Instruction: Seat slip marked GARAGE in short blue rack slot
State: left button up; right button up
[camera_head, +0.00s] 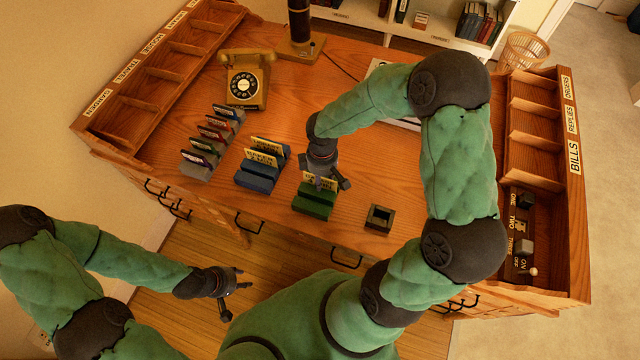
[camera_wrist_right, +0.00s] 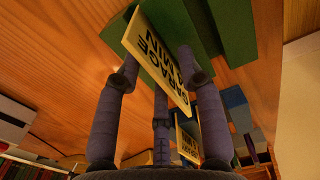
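A yellow slip lettered GARAGE (camera_wrist_right: 160,62) stands in the short green rack (camera_head: 313,205); the rack also shows in the right wrist view (camera_wrist_right: 232,30). My right gripper (camera_head: 328,182) is over this slip, its fingers spread apart on either side of it; I see no firm grip. In the right wrist view, the slip is between the fingers (camera_wrist_right: 158,75). The short blue rack (camera_head: 256,182) is left of the green one and holds yellow slips (camera_head: 262,157). Their lettering is too small to read surely. My left gripper (camera_head: 236,284) is open and empty, off the desk's front edge.
A long grey rack (camera_head: 195,171) with several coloured slips stands left of the blue rack. A yellow telephone (camera_head: 245,80) is behind it. A small dark square holder (camera_head: 379,219) sits right of the green rack. Pigeonhole units (camera_head: 150,75) line both sides. Bare desk lies behind the blue rack.

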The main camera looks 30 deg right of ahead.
grip_shut()
jog(key=shift+r, duration=0.1)
